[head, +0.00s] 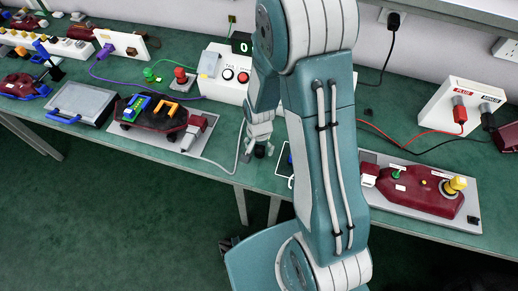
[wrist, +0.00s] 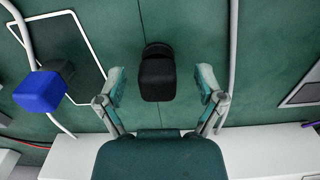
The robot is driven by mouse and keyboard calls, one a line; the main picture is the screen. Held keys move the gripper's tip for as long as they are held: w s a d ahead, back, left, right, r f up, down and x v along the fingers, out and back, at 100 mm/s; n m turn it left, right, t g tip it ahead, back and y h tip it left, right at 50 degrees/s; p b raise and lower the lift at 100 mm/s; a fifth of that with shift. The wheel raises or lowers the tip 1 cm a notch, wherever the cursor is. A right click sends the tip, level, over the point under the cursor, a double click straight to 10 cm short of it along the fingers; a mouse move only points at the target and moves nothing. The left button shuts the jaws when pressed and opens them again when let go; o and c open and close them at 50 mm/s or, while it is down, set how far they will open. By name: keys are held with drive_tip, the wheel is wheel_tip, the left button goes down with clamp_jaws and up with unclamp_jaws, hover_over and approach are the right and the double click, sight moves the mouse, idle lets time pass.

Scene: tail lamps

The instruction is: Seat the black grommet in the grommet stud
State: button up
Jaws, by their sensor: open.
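A black piece with a rounded-square top, which looks like the black grommet (wrist: 157,78), stands on the green bench top in the wrist view. In the head view the dark piece (head: 259,152) shows just under my gripper (head: 258,138). In the wrist view my gripper (wrist: 162,85) is open, one finger on each side of the piece, with gaps on both sides. I cannot clearly pick out the grommet stud. A maroon lamp housing (head: 425,197) on a grey plate at the right carries a yellow knob and a green piece.
A blue block (wrist: 40,92) and a white-outlined dark panel (wrist: 62,45) lie left of the fingers in the wrist view. A white box with buttons (head: 228,75) stands behind my gripper. A second maroon lamp (head: 150,118) sits left. Cables cross the bench.

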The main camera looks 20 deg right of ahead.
drive_tip(key=shift+f, duration=0.65)
drive_tip(key=c, duration=1)
drive_tip(key=shift+r, duration=0.1)
drive_tip(key=shift+c, duration=0.2)
